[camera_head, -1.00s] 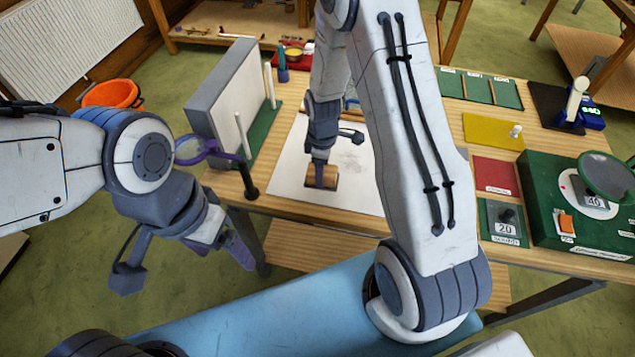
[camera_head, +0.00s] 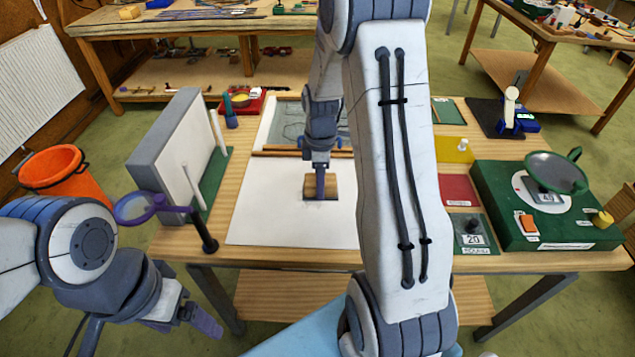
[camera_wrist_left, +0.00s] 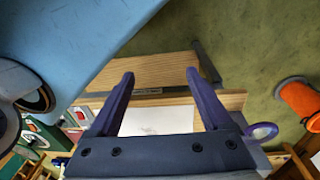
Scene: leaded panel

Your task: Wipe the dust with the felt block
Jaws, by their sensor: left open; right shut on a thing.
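The felt block (camera_head: 320,187), tan-brown with a dark lower edge, is on the white sheet (camera_head: 275,220), towards its back. My right gripper (camera_head: 319,181) points down and is shut on it. Whether its whole underside touches the sheet I cannot tell. My left gripper (camera_head: 205,316) is open and empty, off the table's front left. Its two spread purple fingers fill the middle of the left wrist view (camera_wrist_left: 159,78).
A grey upright panel (camera_head: 168,150) and a purple-rimmed magnifier (camera_head: 140,208) stand at the table's left. A leaded panel (camera_head: 287,122) lies behind the sheet. An orange bucket (camera_head: 65,180) stands on the floor.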

